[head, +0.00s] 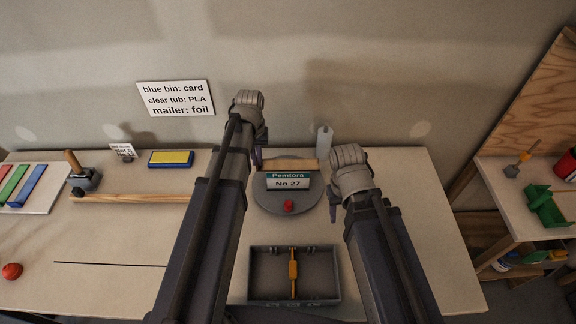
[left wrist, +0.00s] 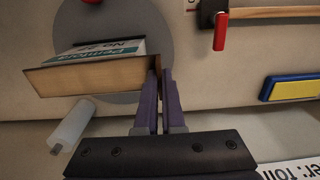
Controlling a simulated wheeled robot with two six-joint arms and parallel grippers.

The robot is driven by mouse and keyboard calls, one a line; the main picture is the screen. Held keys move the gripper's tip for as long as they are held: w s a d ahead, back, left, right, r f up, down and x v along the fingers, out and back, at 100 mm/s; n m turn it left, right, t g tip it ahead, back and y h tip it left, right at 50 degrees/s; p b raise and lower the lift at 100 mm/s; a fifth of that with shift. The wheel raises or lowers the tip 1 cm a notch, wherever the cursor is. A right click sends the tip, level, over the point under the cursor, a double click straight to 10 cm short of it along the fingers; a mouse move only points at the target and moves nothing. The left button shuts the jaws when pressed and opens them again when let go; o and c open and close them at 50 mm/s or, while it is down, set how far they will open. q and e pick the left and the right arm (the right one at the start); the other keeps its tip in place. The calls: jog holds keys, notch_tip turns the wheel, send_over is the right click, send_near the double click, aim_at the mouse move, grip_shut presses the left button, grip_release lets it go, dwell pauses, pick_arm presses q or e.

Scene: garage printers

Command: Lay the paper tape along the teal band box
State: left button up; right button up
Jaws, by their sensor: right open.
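The teal band box (head: 288,181), marked "Pemtora No 27", sits on a round grey disc (head: 263,195). Its teal and white label and a broad tan face (left wrist: 90,76) show in the left wrist view. My left gripper (head: 257,156) is beside the box's left end. Its purple fingers (left wrist: 160,80) are close together at the box's corner; a narrow dark gap shows between them, and I cannot tell what is in it. I cannot make out the paper tape for certain. My right gripper (head: 335,195) is open, right of the disc, apart from the box.
A red knob (head: 289,205) is on the disc. A wooden bar (head: 140,198) and yellow-and-blue pad (head: 171,158) are left. The table's right side is clear.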

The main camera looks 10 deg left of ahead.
pick_arm(q)
jog(key=o, duration=0.5)
jog(key=shift+r, duration=0.1)
notch_tip(320, 180, up, 8)
jog(key=p, duration=0.8)
jog(key=shift+f, duration=0.2)
dwell(0.8)
jog(key=s+d+f+m+b, duration=0.2)
jog(key=s+d+f+b, duration=0.1)
jog(key=s+d, duration=0.2)
jog(key=s+d+f+m+b, duration=0.2)
jog(key=s+d+b, duration=0.1)
jog(key=s+d, duration=0.2)
jog(key=s+d+f+m+y+b, duration=0.1)
jog(key=s+d+f+m+b, duration=0.1)
jog(key=s+d+f+b, duration=0.1)
jog(key=shift+s+d+f, duration=0.15)
jog(key=shift+s+d, duration=0.3)
jog(key=shift+d, duration=0.2)
jog(key=shift+s+d+f, duration=0.15)
jog(key=shift+s+d, duration=0.3)
jog(key=shift+d, duration=0.2)
